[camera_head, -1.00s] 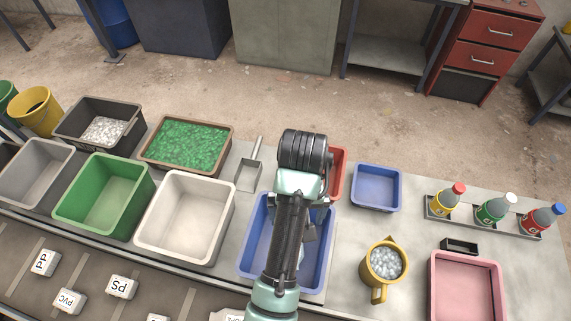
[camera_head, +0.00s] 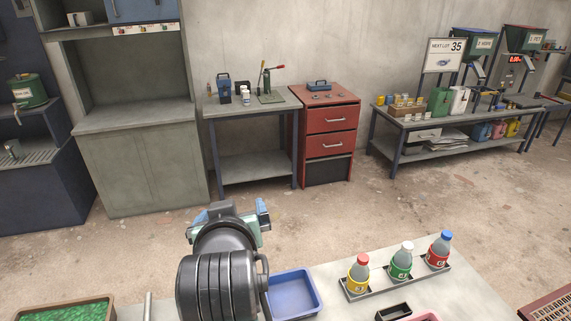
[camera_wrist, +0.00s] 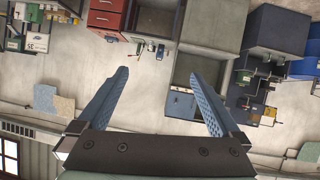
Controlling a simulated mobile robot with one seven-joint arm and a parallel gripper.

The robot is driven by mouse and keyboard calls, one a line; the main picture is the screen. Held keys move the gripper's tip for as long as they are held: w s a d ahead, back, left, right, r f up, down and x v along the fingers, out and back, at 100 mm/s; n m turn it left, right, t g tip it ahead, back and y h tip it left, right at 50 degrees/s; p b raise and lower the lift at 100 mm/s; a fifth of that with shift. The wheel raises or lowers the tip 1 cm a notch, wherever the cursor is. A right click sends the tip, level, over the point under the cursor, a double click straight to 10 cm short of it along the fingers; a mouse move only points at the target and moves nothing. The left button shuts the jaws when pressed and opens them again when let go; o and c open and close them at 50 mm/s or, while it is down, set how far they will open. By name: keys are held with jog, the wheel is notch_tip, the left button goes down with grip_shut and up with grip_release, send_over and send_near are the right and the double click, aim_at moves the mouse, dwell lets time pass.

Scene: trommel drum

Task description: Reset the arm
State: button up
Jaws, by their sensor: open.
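My gripper (camera_wrist: 152,100) shows in the wrist view with its two blue textured fingers spread wide apart and nothing between them. In the head view my arm rises at the lower middle, and parts of the blue fingers (camera_head: 232,212) show beyond the dark wrist. The gripper is raised above the table and points away toward the wall side. In the wrist view the room appears upside down behind the fingers.
On the table are a blue bin (camera_head: 294,291), a rack with several bottles (camera_head: 401,266) and a tray of green flakes (camera_head: 65,311). Beyond open floor stand a grey cabinet (camera_head: 145,165), a workbench (camera_head: 252,105), a red drawer unit (camera_head: 330,125) and a shelf bench (camera_head: 455,122).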

jog(key=s+d+r+m+t+b, duration=0.1)
jog(key=s+d+r+t+b, duration=0.2)
jog(key=r, duration=0.6)
jog(key=s+d+r+m+t, duration=0.1)
jog(key=d+r+t, duration=0.2)
jog(key=r+t, duration=0.5)
jog(key=s+d+r+m+t+h+b, duration=0.1)
jog(key=s+d+r+t+h+b, duration=0.1)
jog(key=s+r, duration=0.9)
jog(key=shift+s+d+r+t, duration=0.35)
jog(key=shift+d+r+t, duration=0.15)
jog(key=shift+r+t, duration=0.35)
jog(key=shift+f, duration=0.15)
